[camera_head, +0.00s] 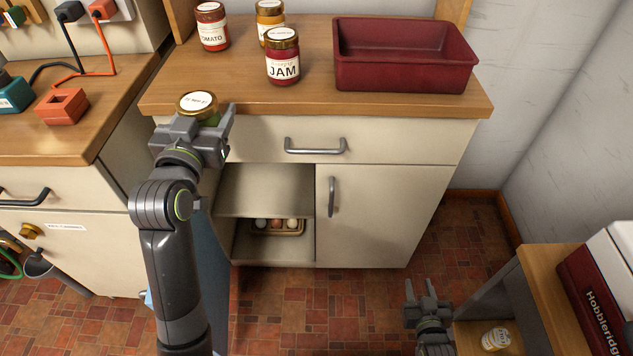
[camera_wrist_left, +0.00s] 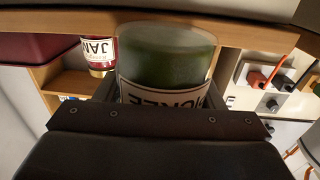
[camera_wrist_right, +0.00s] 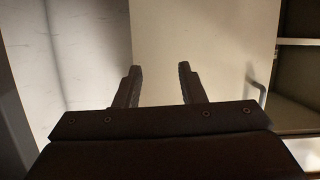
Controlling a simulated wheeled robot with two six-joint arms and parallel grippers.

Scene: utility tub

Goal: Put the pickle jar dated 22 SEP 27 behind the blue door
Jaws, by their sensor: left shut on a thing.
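My left gripper (camera_head: 212,122) is shut on a jar (camera_head: 198,102) at the front left edge of the counter. The lid faces up with printed text too small to read. In the left wrist view the jar (camera_wrist_left: 170,58) has green contents and a pickle label upside down. A blue door (camera_head: 208,275) stands open at the cabinet's left, partly hidden by my left arm. Behind it the open compartment (camera_head: 265,190) has a shelf. My right gripper (camera_head: 428,292) is open and empty at lower right; its fingers show in the right wrist view (camera_wrist_right: 160,88).
Tomato (camera_head: 212,28), jam (camera_head: 283,58) and another jar (camera_head: 270,14) stand on the counter beside a red bin (camera_head: 403,60). An egg tray (camera_head: 277,227) sits low in the compartment. A jar (camera_head: 496,339) lies in a side shelf. The middle floor is clear.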

